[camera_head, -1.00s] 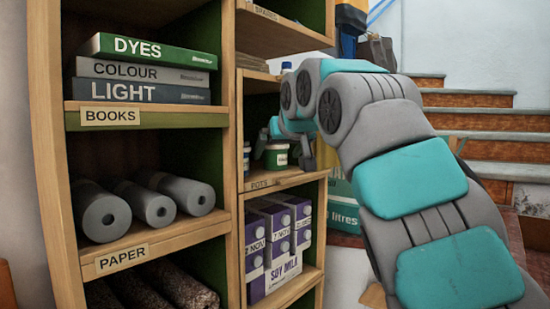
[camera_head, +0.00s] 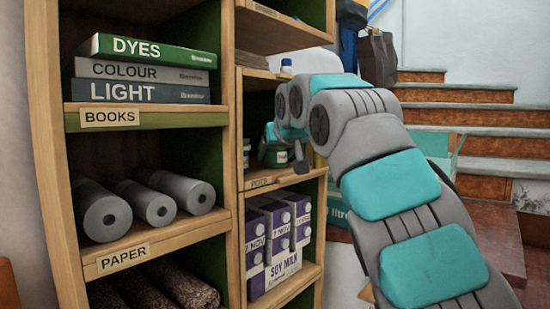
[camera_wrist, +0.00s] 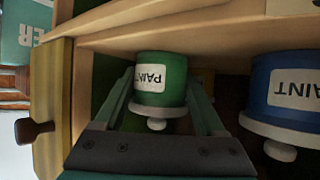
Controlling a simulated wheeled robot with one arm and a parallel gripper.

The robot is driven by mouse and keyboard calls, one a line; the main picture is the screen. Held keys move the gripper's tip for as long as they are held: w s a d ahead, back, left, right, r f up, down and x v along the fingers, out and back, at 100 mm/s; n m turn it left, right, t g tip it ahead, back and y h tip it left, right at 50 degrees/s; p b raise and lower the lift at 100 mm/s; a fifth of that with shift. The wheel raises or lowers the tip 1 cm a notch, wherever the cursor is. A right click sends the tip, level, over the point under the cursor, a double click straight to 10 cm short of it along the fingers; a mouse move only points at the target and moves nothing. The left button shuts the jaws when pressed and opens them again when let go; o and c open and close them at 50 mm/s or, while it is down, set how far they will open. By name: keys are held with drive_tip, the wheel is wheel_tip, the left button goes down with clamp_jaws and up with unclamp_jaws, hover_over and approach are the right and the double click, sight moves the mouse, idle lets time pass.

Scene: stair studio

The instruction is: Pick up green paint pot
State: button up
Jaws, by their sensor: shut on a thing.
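The green paint pot (camera_head: 274,158) stands upright on the pots shelf, partly hidden by my wrist in the head view. In the wrist view the same pot (camera_wrist: 160,72) appears upside down, with a white label reading PAINT and a pale lid with a knob. My gripper (camera_wrist: 163,92) is shut on the green pot, with one finger on each side of it. My gripper also shows small at the shelf opening in the head view (camera_head: 292,155). I cannot tell whether the pot's base is clear of the shelf.
A blue paint pot (camera_wrist: 288,95) stands close beside the green one. The shelf board (camera_head: 288,178) carries a POTS label, and purple soy milk cartons (camera_head: 279,235) fill the shelf below. The upright divider (camera_head: 234,150) is left of the pots. Stairs (camera_head: 470,120) rise at the right.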

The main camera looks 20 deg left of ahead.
clamp_jaws()
drive_tip(key=shift+r, duration=0.15)
